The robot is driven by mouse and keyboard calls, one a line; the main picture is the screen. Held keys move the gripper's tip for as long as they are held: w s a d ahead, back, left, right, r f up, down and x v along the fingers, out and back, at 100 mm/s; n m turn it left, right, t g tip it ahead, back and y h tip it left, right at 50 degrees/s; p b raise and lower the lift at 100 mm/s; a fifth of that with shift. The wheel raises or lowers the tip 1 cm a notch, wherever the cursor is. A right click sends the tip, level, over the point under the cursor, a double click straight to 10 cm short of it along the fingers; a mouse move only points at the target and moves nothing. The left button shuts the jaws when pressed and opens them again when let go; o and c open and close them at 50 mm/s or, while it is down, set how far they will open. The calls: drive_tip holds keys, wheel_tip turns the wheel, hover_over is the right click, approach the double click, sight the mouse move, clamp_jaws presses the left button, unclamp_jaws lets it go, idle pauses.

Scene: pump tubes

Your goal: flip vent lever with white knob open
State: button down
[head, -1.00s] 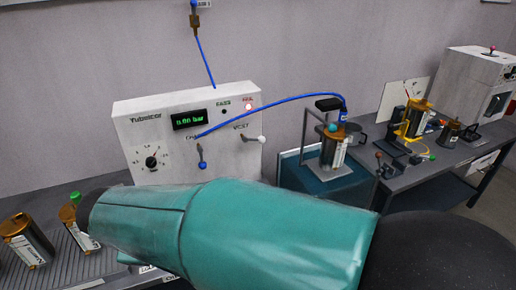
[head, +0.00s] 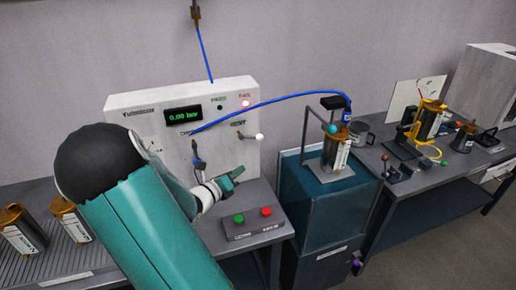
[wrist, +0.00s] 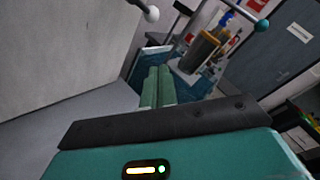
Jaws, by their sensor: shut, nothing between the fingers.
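The vent lever (head: 247,136) sticks out to the right from the front of the white tester box (head: 120,108), under the VENT label, with its white knob (head: 259,137) at the end. The knob also shows at the top of the wrist view (wrist: 151,14). My gripper (head: 237,173) is below and a little left of the knob in the head view, apart from it. In the wrist view its green fingers (wrist: 158,72) lie side by side, shut and empty, with the knob beyond and above them.
A button box with green and red buttons (head: 252,226) sits on the bench below my gripper. A blue hose (head: 285,97) arches from the tester to a fixture (head: 337,150) on a teal cabinet (head: 325,208). A blue-tipped lever (head: 195,145) stands left of the vent lever.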

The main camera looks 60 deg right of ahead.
sight(252, 138)
drive_tip(key=d+r, duration=0.1)
drive_tip(key=d, duration=1.2)
drive_tip(key=shift+s+d+r+n+h, duration=0.15)
drive_tip(key=shift+r+n+h, duration=0.2)
drive_tip(key=shift+n+h, duration=0.35)
drive_tip(key=shift+d+r+n+h, duration=0.15)
drive_tip(key=shift+r+n+h, duration=0.15)
drive_tip(key=shift+n+h, duration=0.35)
drive_tip(key=shift+a+f, duration=0.15)
